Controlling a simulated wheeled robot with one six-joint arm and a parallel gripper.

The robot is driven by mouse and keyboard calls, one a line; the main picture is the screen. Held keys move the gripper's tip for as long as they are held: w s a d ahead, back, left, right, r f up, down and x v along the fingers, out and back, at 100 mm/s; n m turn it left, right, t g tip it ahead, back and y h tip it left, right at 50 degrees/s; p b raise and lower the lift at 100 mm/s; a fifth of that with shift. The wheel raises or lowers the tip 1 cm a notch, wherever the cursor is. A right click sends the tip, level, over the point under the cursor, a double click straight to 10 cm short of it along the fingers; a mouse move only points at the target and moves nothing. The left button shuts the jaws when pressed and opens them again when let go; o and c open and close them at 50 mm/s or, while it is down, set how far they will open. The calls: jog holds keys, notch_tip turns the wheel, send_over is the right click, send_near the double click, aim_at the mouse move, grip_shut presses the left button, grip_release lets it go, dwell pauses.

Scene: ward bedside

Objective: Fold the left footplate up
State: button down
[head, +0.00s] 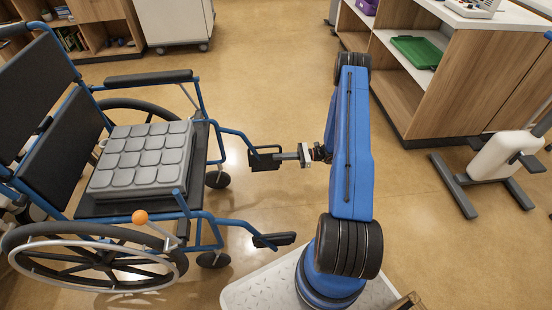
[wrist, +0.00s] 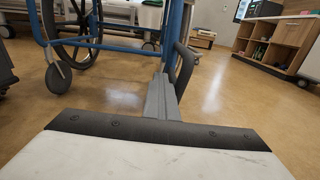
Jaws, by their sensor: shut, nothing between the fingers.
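The blue-framed wheelchair (head: 205,215) faces right in the head view. Its left footplate (head: 264,164) is the far one, a dark plate with a thin looped edge at the end of a blue hanger tube. My gripper (head: 280,157) is shut and empty, its tips at this footplate. In the wrist view the shut fingers (wrist: 160,85) point forward, and a dark curved edge of the footplate (wrist: 187,65) stands just right of them. I cannot tell whether they touch, or the plate's exact tilt. The right footplate (head: 274,240) is nearer and lies about flat.
A grey cushion (head: 140,160) lies on the wheelchair seat. An orange ball (head: 140,217) shows at its near side. Front casters (head: 218,179) stand close behind the footplates. A wooden shelf unit (head: 430,95) stands at upper right. The floor between is clear.

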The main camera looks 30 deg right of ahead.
jog(key=v, duration=0.7)
jog(key=shift+s+d, duration=0.25)
jog(key=shift+d, duration=0.1)
dwell(0.4)
jog(key=s+a+r+n+g+h, duration=0.25)
jog(key=a+r+n, duration=0.2)
jog(key=r, duration=0.65)
jog(key=s+a+r+n+g+h, duration=0.2)
jog(key=a+r+n+g, duration=0.3)
jog(key=r, duration=0.6)
jog(key=s+a+r+n+g+h, duration=0.25)
jog(key=a+r, duration=0.35)
jog(key=r, duration=0.5)
jog(key=s+a+r+n+t+h, duration=0.3)
jog(key=s+r, duration=0.6)
jog(key=s, duration=0.4)
jog(key=s+a+r+n+t+h, duration=0.3)
jog(key=s+r+n+h, duration=0.3)
jog(key=s+r, duration=0.3)
jog(key=shift+s+n+t+h, duration=0.3)
jog(key=shift+s+n+t, duration=0.55)
jog(key=shift+s, duration=1.1)
